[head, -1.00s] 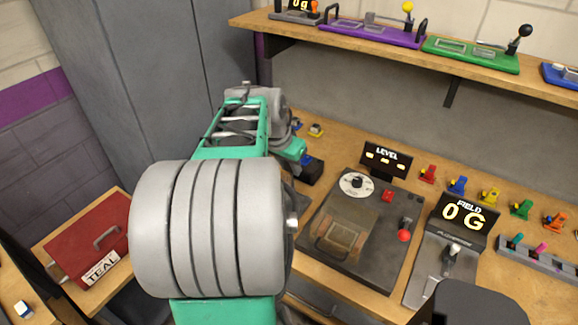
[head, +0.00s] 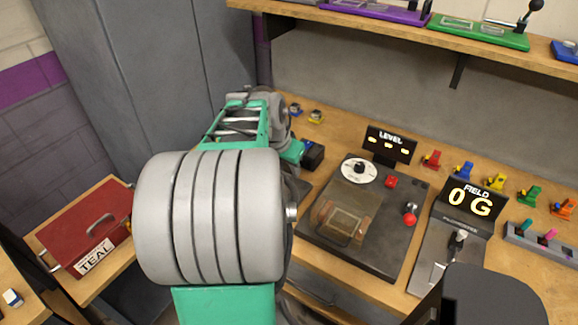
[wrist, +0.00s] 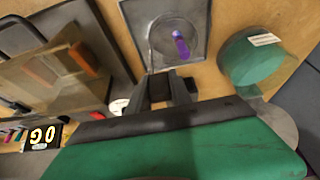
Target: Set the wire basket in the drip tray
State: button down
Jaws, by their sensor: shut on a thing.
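My gripper (wrist: 168,88) is at the bottom middle of the wrist view, its dark fingers close together. At their tips is a square grey frame (wrist: 140,30) with thin pale edges and a purple piece (wrist: 181,44) inside it. It seems to be the wire basket, but the mesh is too fine to make out. I cannot tell the drip tray apart from it. In the head view my arm hides the fingertips and what they hold.
The dark machine (head: 385,240) with a clear brown lid (head: 341,227) stands right of my arm; the lid also shows in the wrist view (wrist: 40,75). A green round container (wrist: 248,60) is right of my fingers.

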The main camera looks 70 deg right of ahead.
jog(key=shift+f, duration=0.15)
dwell(0.4)
jog(key=c, duration=1.1)
grip_release()
